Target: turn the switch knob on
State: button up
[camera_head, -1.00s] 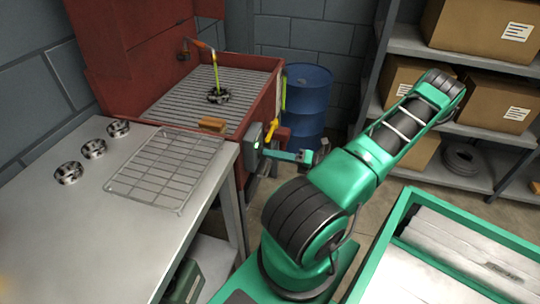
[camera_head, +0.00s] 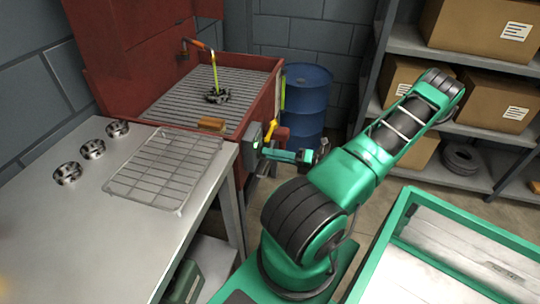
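The grey switch box (camera_head: 252,146) is fixed to the right front side of the red wash basin, with a small green light on its face. A yellow lever-like handle (camera_head: 270,131), which looks like the switch knob, stands steeply tilted beside the box. My gripper (camera_head: 266,152) reaches left to the box, just below the yellow handle. Its fingertips are small and partly hidden, so I cannot tell whether they touch the knob or are open or shut. A yellow-green stream (camera_head: 215,72) runs from the spout down to a metal part in the basin.
The red basin (camera_head: 262,62) has a slatted floor and a brown block (camera_head: 211,124) on its front edge. A steel table (camera_head: 75,225) holds a wire rack (camera_head: 165,170) and three metal rings. A blue barrel (camera_head: 306,95) stands behind my arm. Shelves with boxes are at right.

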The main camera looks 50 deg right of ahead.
jog(key=v, duration=1)
jog(key=shift+s+d, duration=0.2)
jog(key=shift+s, duration=0.15)
jog(key=w+a+r+n+g+y, duration=0.1)
jog(key=w+a+r+n+g, duration=0.15)
jog(key=a+n+g, duration=0.55)
jog(key=w+a+r+n+g, duration=0.25)
jog(key=n+g, duration=0.35)
jog(key=n, duration=0.4)
jog(key=s+a+r+n+g+h, duration=0.1)
jog(key=s+a+r+n+h, duration=0.2)
jog(key=r+n, duration=0.6)
jog(key=s+a+r+n+g+h, duration=0.1)
jog(key=s+a+r+n+h, duration=0.3)
jog(key=a+r+n, duration=0.4)
jog(key=shift+s+r+n+g+h, duration=0.3)
jog(key=shift+s+r+n, duration=0.15)
jog(key=shift+n, duration=0.75)
